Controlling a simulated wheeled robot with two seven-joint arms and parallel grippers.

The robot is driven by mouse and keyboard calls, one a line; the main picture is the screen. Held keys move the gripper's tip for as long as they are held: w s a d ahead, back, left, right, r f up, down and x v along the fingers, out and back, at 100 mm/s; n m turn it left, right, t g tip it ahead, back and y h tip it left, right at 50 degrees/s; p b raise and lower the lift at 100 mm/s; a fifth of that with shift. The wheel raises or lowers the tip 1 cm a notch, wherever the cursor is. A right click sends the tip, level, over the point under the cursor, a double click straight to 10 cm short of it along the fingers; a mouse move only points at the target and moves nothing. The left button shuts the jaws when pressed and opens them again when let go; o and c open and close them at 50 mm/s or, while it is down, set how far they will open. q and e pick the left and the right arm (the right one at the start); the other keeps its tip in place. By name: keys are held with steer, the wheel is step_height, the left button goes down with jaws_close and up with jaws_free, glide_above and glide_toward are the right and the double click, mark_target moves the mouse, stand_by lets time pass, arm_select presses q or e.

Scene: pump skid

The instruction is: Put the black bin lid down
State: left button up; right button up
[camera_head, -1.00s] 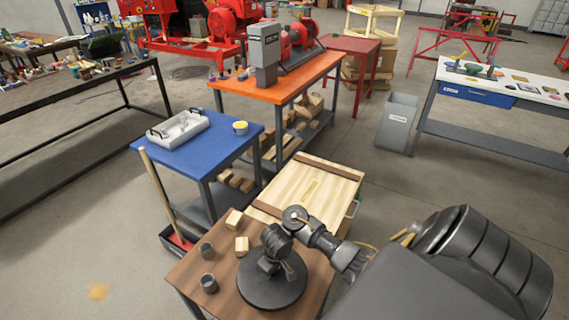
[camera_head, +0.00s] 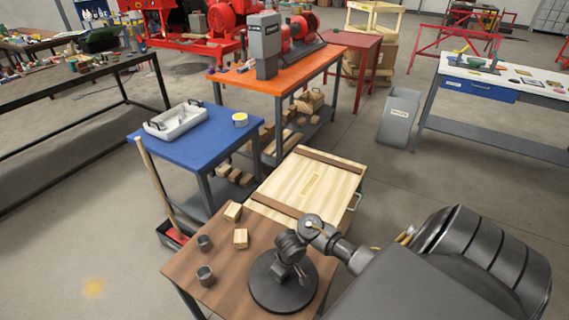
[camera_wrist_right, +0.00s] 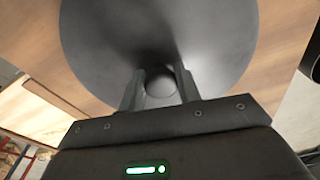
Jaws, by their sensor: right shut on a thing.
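The black bin lid (camera_head: 268,296) is a round dark disc with a knob in its middle. It lies flat over the front right part of the brown wooden table (camera_head: 215,255). I cannot tell whether it touches the tabletop. My right gripper (camera_head: 285,268) is above the lid, shut on its knob. In the right wrist view the lid (camera_wrist_right: 100,35) fills the upper middle, and the fingers of my right gripper (camera_wrist_right: 158,78) stand on both sides of the round knob. My left gripper is not in view.
Two wooden blocks (camera_head: 240,238) and two dark grey cups (camera_head: 205,275) stand on the table left of the lid. A pale wooden crate (camera_head: 318,185) stands just behind. A blue table (camera_head: 190,145) with a white tray (camera_head: 175,121) is at the back left. A grey bin (camera_head: 399,118) stands on the floor.

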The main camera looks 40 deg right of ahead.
mark_target(288, 280)
steer(key=shift+f, duration=0.1)
steer(key=o, duration=1)
steer(key=shift+o, duration=0.2)
step_height(288, 280, up, 12)
steer(key=s+p, duration=0.1)
steer(key=p, duration=0.8)
steer(key=shift+s, duration=0.25)
steer(key=shift+s, duration=0.1)
